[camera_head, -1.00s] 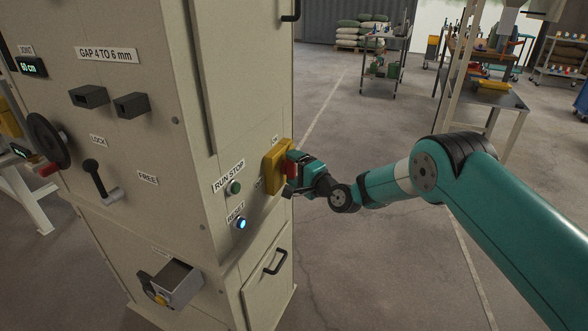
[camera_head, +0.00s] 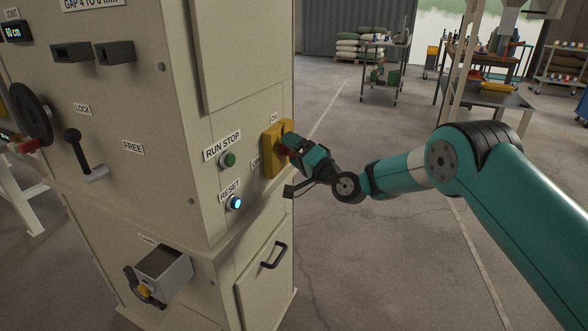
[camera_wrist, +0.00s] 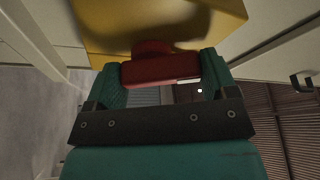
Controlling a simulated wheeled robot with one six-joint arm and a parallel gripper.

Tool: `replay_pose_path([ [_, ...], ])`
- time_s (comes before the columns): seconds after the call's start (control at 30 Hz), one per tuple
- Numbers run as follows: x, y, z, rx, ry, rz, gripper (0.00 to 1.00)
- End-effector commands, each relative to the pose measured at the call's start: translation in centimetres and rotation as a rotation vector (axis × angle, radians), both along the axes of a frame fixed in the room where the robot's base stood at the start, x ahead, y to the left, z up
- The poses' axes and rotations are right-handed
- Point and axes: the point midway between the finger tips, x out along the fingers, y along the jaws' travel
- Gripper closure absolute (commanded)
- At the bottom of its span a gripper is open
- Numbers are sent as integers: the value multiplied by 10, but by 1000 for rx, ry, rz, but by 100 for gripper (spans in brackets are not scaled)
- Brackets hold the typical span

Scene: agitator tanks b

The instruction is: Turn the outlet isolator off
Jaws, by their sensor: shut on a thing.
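The outlet isolator is a yellow box (camera_head: 271,156) on the side face of the beige cabinet, with a red handle (camera_head: 287,142) on its front. An ON label (camera_head: 274,118) is above it, and an OFF label (camera_head: 256,164) at its left is partly hidden by the box. My gripper (camera_head: 291,147) is at the handle. In the wrist view, the red handle (camera_wrist: 160,70) lies between the two green fingers of my gripper (camera_wrist: 163,76), which are shut on it, with the yellow box (camera_wrist: 150,22) just beyond. The handle's exact angle is hard to tell.
Left of the isolator are a green RUN STOP button (camera_head: 228,160) and a lit blue RESET button (camera_head: 235,203). A door handle (camera_head: 274,256) sticks out below. A black lever (camera_head: 82,155) and handwheel (camera_head: 31,115) are on the front face.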

Motion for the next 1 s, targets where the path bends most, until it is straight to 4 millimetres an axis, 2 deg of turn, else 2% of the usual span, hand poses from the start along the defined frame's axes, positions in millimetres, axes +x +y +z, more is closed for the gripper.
replay_pose_path([
  [0.03, 1, -1, -13, -13, -43, -2, 45],
  [0.7, 0, -1, -16, -231, -638, -3, 45],
  [1.0, 0, -1, -13, -311, -851, -2, 45],
])
